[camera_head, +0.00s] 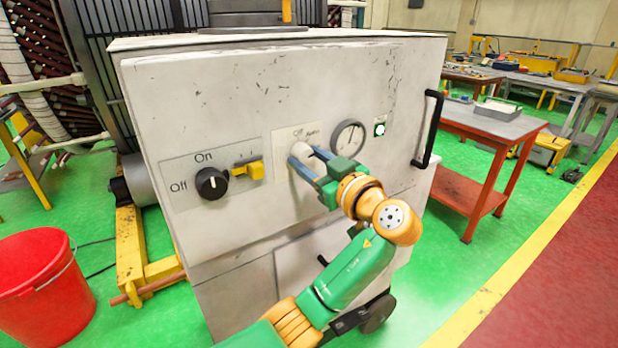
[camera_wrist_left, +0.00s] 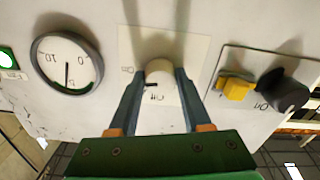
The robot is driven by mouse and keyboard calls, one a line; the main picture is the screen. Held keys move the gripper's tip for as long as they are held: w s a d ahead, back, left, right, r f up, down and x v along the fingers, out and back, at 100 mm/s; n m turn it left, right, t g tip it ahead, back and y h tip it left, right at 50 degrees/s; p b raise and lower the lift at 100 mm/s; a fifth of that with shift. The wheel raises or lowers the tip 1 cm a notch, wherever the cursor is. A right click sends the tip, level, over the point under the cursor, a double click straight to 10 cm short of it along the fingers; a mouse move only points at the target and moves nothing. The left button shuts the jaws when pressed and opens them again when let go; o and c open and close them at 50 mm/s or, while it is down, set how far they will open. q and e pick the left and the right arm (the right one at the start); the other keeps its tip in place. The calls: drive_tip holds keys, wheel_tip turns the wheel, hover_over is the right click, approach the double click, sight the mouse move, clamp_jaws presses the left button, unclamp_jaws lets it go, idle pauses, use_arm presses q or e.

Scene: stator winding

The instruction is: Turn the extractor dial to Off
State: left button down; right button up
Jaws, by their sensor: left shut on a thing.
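A cream dial (camera_head: 300,151) sits on a pale plate on the front of a white cabinet (camera_head: 290,90). Its plate reads "Off" above the dial, with a second, blurred word to the right. My left gripper (camera_head: 305,160) is shut on this dial, with a finger on each side. In the left wrist view the dial (camera_wrist_left: 159,74) lies between the fingertips of the gripper (camera_wrist_left: 158,82), and a dark mark shows near its lower left edge. A black knob (camera_head: 211,183) with "On" and "Off" labels is to the left. My right gripper is not in view.
A yellow lever (camera_head: 248,170) sits between the black knob and the dial. A round gauge (camera_head: 347,138), a lit green lamp (camera_head: 380,129) and a black handle (camera_head: 428,130) are to the right. A red bucket (camera_head: 40,275) stands on the floor at left.

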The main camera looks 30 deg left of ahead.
use_arm(q)
drive_tip(key=n+b, duration=0.3)
drive_tip(key=b, duration=0.2)
drive_tip(key=n+b, duration=0.2)
drive_tip(key=shift+f+n, duration=0.25)
drive_tip(key=shift+n, duration=0.05)
drive_tip(key=shift+n+b, duration=0.5)
drive_tip(key=shift+b, duration=0.1)
drive_tip(key=n, duration=0.1)
drive_tip(key=n+b, duration=0.1)
drive_tip(key=n, duration=0.1)
drive_tip(key=shift+r+n+b, duration=0.25)
drive_tip(key=shift+n+b, duration=0.05)
drive_tip(key=n+b, duration=0.1)
drive_tip(key=n, duration=0.4)
drive_tip(key=shift+r, duration=0.15)
drive_tip(key=shift+n, duration=0.4)
drive_tip(key=shift+c, duration=1.7)
unclamp_jaws()
drive_tip(key=b+v, duration=0.1)
drive_tip(key=v, duration=0.6)
drive_tip(key=shift+b, duration=0.35)
